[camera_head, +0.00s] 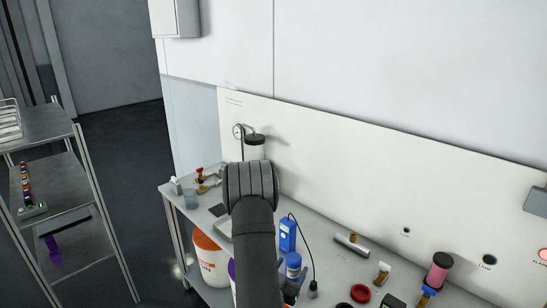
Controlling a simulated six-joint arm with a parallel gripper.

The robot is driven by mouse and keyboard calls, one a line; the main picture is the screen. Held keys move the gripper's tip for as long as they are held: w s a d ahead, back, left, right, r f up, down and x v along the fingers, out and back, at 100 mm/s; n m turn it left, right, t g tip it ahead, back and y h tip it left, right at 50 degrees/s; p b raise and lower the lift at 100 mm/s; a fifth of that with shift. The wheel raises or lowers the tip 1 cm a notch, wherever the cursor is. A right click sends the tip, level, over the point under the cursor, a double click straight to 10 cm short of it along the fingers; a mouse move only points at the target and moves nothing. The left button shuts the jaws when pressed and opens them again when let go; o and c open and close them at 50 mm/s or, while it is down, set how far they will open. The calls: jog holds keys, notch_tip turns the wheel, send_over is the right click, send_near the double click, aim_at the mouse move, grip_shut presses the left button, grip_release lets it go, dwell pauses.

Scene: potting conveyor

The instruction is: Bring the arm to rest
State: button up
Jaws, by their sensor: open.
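My dark grey arm rises from the bottom middle of the view and ends in a thick, ribbed joint in front of the bench. My gripper cannot be made out; the arm's own links may hide it. No object can be seen held by the arm. The arm covers part of the grey workbench (333,262) and some things on it.
An orange-and-white tub (208,262), blue meter (288,234), blue-capped bottle (293,264), metal cylinder (351,244), red ring (361,293) and pink-and-black roll (438,270) crowd the bench. A white back panel (350,170) stands behind. A shelf cart (85,225) stands left; dark floor lies between.

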jog(key=shift+x, duration=1.15)
jog(key=shift+r, duration=0.9)
jog(key=shift+f, duration=0.15)
